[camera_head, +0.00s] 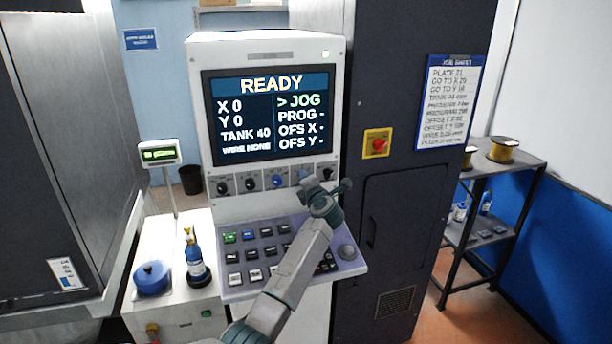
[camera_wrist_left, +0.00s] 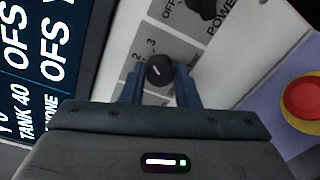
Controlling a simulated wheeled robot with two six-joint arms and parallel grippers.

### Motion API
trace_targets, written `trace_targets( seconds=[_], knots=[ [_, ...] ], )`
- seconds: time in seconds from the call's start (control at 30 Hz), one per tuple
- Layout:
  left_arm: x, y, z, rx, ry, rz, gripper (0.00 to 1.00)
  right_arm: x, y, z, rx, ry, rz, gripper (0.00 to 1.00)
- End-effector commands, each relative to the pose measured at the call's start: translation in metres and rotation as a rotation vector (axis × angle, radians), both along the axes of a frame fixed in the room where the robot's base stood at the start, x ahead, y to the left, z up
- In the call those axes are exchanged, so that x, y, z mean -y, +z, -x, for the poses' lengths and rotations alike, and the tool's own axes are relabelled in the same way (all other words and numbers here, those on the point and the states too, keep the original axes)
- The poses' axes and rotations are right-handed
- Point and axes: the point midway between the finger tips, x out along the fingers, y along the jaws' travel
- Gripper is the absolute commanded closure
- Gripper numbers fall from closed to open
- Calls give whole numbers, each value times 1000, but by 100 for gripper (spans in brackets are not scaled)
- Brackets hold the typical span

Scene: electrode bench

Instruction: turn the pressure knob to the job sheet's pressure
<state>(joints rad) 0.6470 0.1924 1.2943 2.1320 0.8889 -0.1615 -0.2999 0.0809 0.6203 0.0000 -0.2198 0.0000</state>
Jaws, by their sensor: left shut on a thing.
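My left gripper (camera_head: 308,182) is at the knob row under the screen of the white control console (camera_head: 328,55). In the left wrist view my left gripper (camera_wrist_left: 159,88) is shut on a black knob (camera_wrist_left: 160,70), one finger on each side. The knob's light pointer mark shows; the digits 2 and 3 are printed beside it, and the rest of its scale and its name are hidden. The job sheet (camera_head: 450,100) hangs on the dark cabinet at the right; its pressure line is too blurred to read surely. My right gripper is not in view.
The screen (camera_head: 268,115) reads READY, TANK 40 and WIRE NONE. A blue knob (camera_head: 277,181) and black knobs (camera_head: 250,184) are left of my gripper. A knob near POWER (camera_wrist_left: 200,5) is close by. A red button (camera_wrist_left: 302,102) sits on the key panel.

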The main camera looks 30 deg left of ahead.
Motion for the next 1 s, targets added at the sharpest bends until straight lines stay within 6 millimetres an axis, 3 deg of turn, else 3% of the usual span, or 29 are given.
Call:
trace_targets(
  seconds=[0.4, 0.93, 0.97, 1.0],
  knots=[
    [1, -1, 0, -134, 0, -112, 95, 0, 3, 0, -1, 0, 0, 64],
    [1, -2, 0, -151, 0, -126, 95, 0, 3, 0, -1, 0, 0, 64],
    [1, -2, 0, -151, 0, -126, 68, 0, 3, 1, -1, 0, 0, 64],
    [1, -2, 0, -151, 0, -126, 61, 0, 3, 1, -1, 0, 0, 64]
  ],
)
